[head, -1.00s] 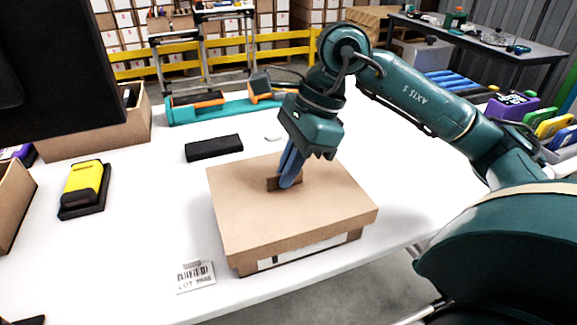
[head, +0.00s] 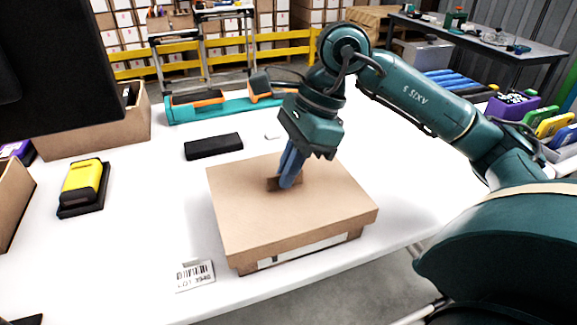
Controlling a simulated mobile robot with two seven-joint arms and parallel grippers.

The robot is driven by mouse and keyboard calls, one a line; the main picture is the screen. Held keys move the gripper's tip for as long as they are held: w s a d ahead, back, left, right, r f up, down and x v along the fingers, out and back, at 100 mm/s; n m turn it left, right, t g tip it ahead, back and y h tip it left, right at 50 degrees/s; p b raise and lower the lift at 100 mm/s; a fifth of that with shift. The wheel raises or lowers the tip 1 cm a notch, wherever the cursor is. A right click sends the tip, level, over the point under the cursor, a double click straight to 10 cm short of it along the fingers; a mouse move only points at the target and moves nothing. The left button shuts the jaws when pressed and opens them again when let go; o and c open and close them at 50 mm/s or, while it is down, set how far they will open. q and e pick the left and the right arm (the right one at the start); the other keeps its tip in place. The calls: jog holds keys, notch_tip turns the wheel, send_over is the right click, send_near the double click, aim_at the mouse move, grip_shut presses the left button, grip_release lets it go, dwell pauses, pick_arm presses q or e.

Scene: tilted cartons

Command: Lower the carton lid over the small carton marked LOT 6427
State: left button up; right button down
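The carton lid (head: 255,215), plain brown cardboard with a small dark brown tab (head: 271,184) on top, covers the top of a small carton (head: 352,235). Only a low strip of the carton's front shows below the lid's edge, with part of a white label (head: 300,252) on it; its lot number cannot be read. My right gripper (head: 287,180) points down onto the lid's middle, its blue fingers close together on the tab. Whether the lid rests fully on the carton cannot be told. My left gripper is not in view.
A white card with a barcode and a LOT number (head: 195,275) lies left of the carton. A yellow and black device (head: 83,188), a black block (head: 213,147) and a teal tray (head: 225,111) stand farther off. An open carton (head: 95,137) is at back left. The table's front edge is close.

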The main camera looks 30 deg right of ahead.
jog(key=c, duration=1.5)
grip_release()
jog(key=shift+c, duration=0.2)
jog(key=shift+d+r, duration=0.1)
jog(key=shift+r, duration=0.2)
pick_arm(q)
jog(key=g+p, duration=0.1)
jog(key=p, duration=0.3)
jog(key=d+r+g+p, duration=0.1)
jog(key=p, duration=0.3)
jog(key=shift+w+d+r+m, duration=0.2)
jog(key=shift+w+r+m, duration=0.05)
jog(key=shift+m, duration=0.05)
pick_arm(e)
jog(key=a+r+v, duration=0.1)
jog(key=a+v, duration=0.1)
jog(key=v, duration=1.7)
jog(key=shift+w+a, duration=0.2)
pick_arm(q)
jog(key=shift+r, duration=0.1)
